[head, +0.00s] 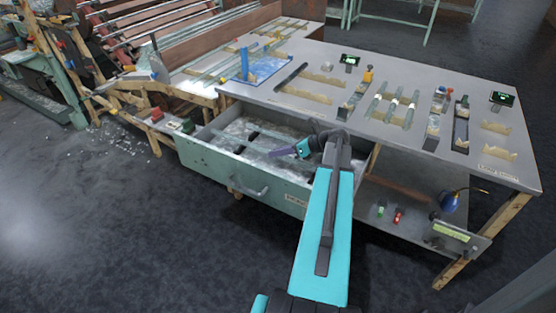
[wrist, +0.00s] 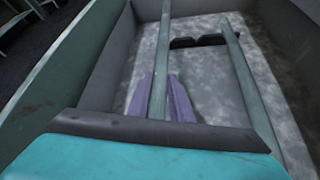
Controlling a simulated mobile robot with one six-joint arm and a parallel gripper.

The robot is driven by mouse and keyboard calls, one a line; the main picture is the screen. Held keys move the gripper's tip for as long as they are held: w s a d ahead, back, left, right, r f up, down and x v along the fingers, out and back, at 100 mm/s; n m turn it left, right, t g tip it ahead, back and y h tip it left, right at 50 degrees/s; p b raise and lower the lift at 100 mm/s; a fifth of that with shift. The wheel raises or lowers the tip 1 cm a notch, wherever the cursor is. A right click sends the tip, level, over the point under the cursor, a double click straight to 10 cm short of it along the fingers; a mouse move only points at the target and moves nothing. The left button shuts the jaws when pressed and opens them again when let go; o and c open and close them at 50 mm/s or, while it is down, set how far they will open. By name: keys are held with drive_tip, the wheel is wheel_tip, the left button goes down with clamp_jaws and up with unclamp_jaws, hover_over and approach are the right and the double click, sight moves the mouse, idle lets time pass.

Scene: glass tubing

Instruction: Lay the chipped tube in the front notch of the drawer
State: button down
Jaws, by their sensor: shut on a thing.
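The drawer (head: 215,172) is pulled open below the workbench, its floor pale and speckled. My gripper (head: 273,154) is inside it, low over the floor. In the wrist view the purple fingers of my gripper (wrist: 162,84) are shut on a greenish glass tube (wrist: 163,50), which runs away from me between them. A second tube (wrist: 242,75) lies to the right, crossing a black notched rest (wrist: 210,40). The held tube passes the rest's left end; I cannot tell whether it touches it. No chip can be made out on either tube.
The drawer's side wall (wrist: 55,60) stands close on the left. The workbench top (head: 310,115) overhangs the drawer's back and carries several tubes, wooden rests and small displays. A lower shelf (head: 400,195) lies to the right. Open floor lies in front.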

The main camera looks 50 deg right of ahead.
drive_tip(key=shift+f, duration=0.1)
drive_tip(key=shift+f, duration=1.8)
drive_tip(key=shift+f, duration=0.25)
drive_tip(key=c, duration=1.6)
unclamp_jaws()
drive_tip(key=shift+r, duration=0.1)
drive_tip(key=shift+r, duration=0.15)
drive_tip(key=v, duration=1.2)
drive_tip(key=shift+b, duration=0.35)
drive_tip(key=shift+a+r, duration=0.1)
